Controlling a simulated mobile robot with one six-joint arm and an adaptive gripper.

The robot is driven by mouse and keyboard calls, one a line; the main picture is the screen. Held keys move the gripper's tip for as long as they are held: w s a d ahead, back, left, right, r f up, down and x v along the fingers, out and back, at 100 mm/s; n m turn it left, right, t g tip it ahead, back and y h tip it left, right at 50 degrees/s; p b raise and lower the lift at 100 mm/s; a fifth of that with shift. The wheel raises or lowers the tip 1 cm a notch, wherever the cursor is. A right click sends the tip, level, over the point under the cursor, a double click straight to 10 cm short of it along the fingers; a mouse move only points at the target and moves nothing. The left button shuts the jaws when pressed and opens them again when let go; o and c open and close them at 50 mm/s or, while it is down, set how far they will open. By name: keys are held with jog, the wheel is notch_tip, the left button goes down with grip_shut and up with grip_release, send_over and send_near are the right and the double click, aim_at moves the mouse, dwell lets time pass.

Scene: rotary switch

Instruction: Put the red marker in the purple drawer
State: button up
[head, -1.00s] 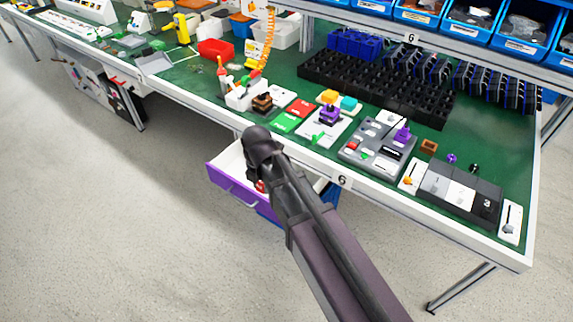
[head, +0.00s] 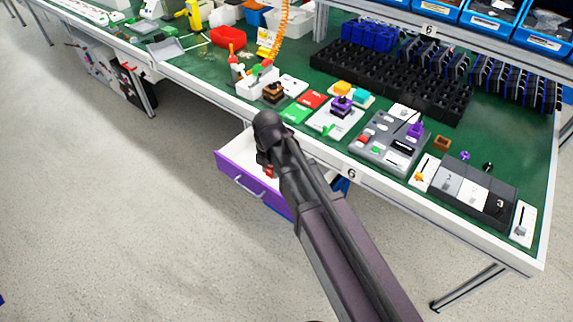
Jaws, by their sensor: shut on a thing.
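The purple drawer (head: 237,181) is pulled open below the front edge of the bench, with a white inside and a pale handle. My arm reaches over its right part. My gripper (head: 264,166) points down at the drawer and is mostly hidden behind my dark wrist. A small red piece, the red marker (head: 266,172), shows at the gripper's tip, and the gripper is shut on it. It lies over the drawer opening in the picture; I cannot tell its height above the drawer floor.
The green bench top (head: 215,80) runs above the drawer, with a white front edge. A red tray (head: 228,37), a white holder with tools (head: 252,82) and switch panels (head: 385,142) stand on it. A blue part (head: 341,187) shows right of the drawer. The floor at left is clear.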

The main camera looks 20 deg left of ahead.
jog(key=w+a+f+b, duration=0.3)
jog(key=w+f+b, duration=0.3)
jog(key=w, duration=0.1)
jog(key=w+a+f+b, duration=0.3)
jog(key=w+f+b, duration=0.3)
jog(key=w+f, duration=0.1)
jog(key=shift+w+a, duration=0.3)
jog(key=shift+w, duration=0.15)
jog(key=shift+f, duration=0.1)
notch_tip(320, 180, down, 6)
jog(key=b, duration=0.6)
jog(key=shift+f+b, duration=0.1)
jog(key=shift+b, duration=0.2)
jog(key=shift+f, duration=0.1)
jog(key=shift+f+b, duration=1.75)
jog(key=shift+b, duration=0.15)
jog(key=shift+f, duration=0.2)
jog(key=o, duration=1)
jog(key=shift+r, duration=0.1)
